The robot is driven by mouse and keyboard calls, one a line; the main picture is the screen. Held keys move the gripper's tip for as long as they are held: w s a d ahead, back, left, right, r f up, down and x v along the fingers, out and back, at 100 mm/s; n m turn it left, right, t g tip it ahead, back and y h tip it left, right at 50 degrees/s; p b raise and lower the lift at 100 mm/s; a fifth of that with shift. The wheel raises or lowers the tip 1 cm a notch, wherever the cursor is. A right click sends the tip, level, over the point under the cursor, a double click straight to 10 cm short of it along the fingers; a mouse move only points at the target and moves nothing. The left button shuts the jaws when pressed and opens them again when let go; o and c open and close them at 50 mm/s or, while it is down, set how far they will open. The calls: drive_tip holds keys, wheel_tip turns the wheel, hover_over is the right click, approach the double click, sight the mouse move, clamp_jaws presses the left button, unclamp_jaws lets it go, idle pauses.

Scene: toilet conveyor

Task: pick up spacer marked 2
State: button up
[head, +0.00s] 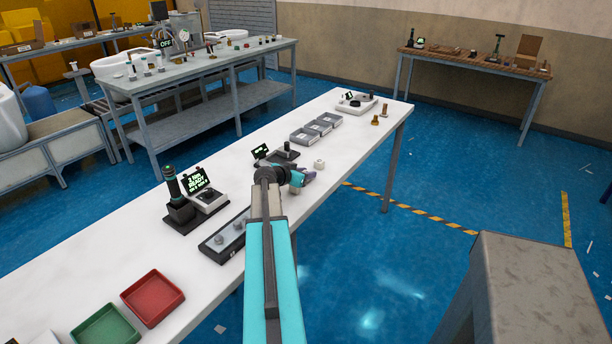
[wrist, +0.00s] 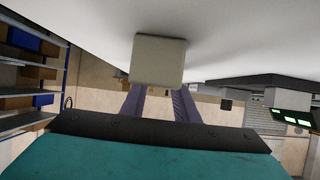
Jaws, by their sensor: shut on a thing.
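A small off-white spacer (head: 319,164) shows at the tips of my gripper (head: 309,175) in the head view, over the right part of the white table. In the wrist view it is a pale blocky shape (wrist: 158,60) at the ends of the two purple fingers (wrist: 160,104). My gripper is shut on it. The white tabletop (wrist: 240,35) fills the top of the wrist view close by the spacer; I cannot tell whether they touch. No number can be read on the spacer.
Grey bins (head: 318,128) lie beyond the gripper, with a dark stand (head: 286,152) and small display nearer. A device with a green screen (head: 200,190) stands left. Red (head: 153,297) and green (head: 105,326) trays lie at the near left. Brass pieces (head: 375,120) stand at the far right.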

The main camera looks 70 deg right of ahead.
drive_tip(key=shift+r+b, duration=0.75)
drive_tip(key=shift+r, duration=1.05)
drive_tip(key=s+a+b, duration=0.1)
drive_tip(key=a, duration=0.3)
drive_tip(key=s+a+b, duration=0.1)
drive_tip(key=a, duration=0.3)
drive_tip(key=s+a+r+b, duration=0.1)
drive_tip(key=a, duration=0.4)
drive_tip(key=shift+s+b, duration=0.3)
drive_tip(key=shift+b, duration=0.7)
drive_tip(key=b, duration=0.4)
drive_tip(key=shift+s+a, duration=0.1)
drive_tip(key=shift+a, duration=0.1)
drive_tip(key=a+b, duration=0.1)
drive_tip(key=b, duration=0.5)
drive_tip(key=shift+s+a, duration=0.15)
drive_tip(key=shift+s+a+r+b, duration=0.15)
drive_tip(key=shift+a+b, duration=0.25)
drive_tip(key=shift+b, duration=0.85)
